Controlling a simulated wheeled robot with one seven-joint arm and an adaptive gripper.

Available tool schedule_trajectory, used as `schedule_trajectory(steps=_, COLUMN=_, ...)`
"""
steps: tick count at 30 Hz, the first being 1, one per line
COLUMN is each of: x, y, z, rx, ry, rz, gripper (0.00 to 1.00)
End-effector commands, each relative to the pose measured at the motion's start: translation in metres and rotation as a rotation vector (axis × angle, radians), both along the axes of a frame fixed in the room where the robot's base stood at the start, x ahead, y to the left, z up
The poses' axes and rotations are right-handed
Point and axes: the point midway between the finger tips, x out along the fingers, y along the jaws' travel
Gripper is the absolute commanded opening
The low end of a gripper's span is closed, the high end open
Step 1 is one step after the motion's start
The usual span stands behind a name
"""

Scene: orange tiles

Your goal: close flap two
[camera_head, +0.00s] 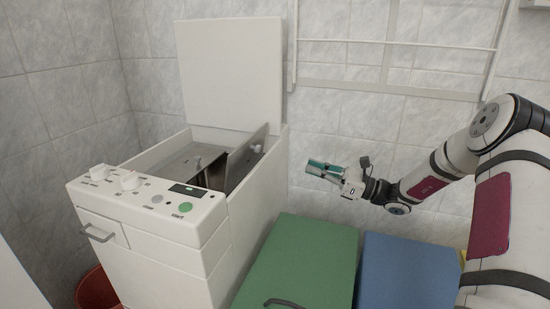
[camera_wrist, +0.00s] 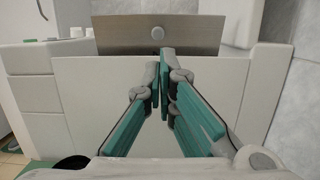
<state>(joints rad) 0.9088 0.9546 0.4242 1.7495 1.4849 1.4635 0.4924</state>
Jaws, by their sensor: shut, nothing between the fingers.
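A white top-loading washing machine (camera_head: 160,270) stands at the left with its lid (camera_head: 232,70) raised. A second grey panel (camera_head: 168,158) lies low at the left of the opening; no label shows which is flap two. My gripper (camera_head: 312,167) is to the right of the machine, apart from the flap. Its teal fingers (camera_wrist: 160,82) are together and empty.
A green cabinet (camera_head: 310,255) and a blue one (camera_head: 400,268) stand to the right of the machine, below my arm. A white rack (camera_head: 395,45) hangs on the tiled wall behind. A reddish bucket (camera_head: 95,290) is at lower left. Air between gripper and machine is clear.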

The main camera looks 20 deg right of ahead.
Motion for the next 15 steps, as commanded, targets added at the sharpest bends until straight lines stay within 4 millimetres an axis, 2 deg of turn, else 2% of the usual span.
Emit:
schedule_trajectory(steps=5, x=0.009, y=0.012, z=0.003, rx=0.005, ry=-0.002, rz=0.000, gripper=0.00)
schedule_trajectory(steps=15, x=0.046, y=0.063, z=0.015, rx=0.003, ry=-0.001, rz=0.002, gripper=0.00)
